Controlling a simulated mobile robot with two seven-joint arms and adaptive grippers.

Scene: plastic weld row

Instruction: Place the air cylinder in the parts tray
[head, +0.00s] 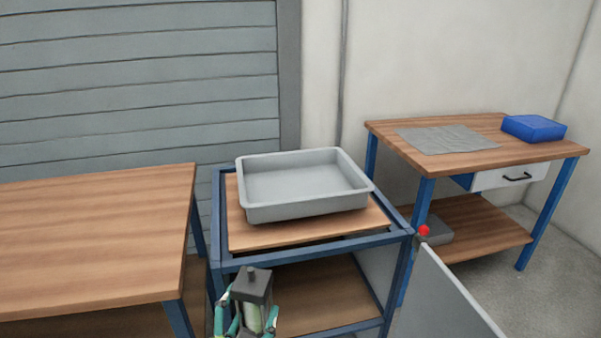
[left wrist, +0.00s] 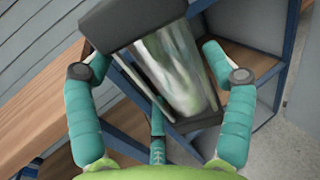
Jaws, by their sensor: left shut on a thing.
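The parts tray (head: 303,185) is a grey, shallow, open bin, empty, on the wooden top of a blue-framed stand in the middle of the head view. The air cylinder (head: 252,288) has dark end blocks and a shiny barrel. It is in my left gripper (head: 246,322), in front of the stand and lower in the picture than the tray. In the left wrist view the cylinder (left wrist: 172,68) lies between the teal fingers of the left gripper (left wrist: 160,85), tilted in the picture. My right gripper is not in view.
A wooden bench (head: 90,235) stands at the left with a clear top. A blue-legged workbench (head: 470,160) at the right bears a grey mat (head: 447,139) and a blue box (head: 533,127). A grey panel with a red knob (head: 424,231) stands right of the stand.

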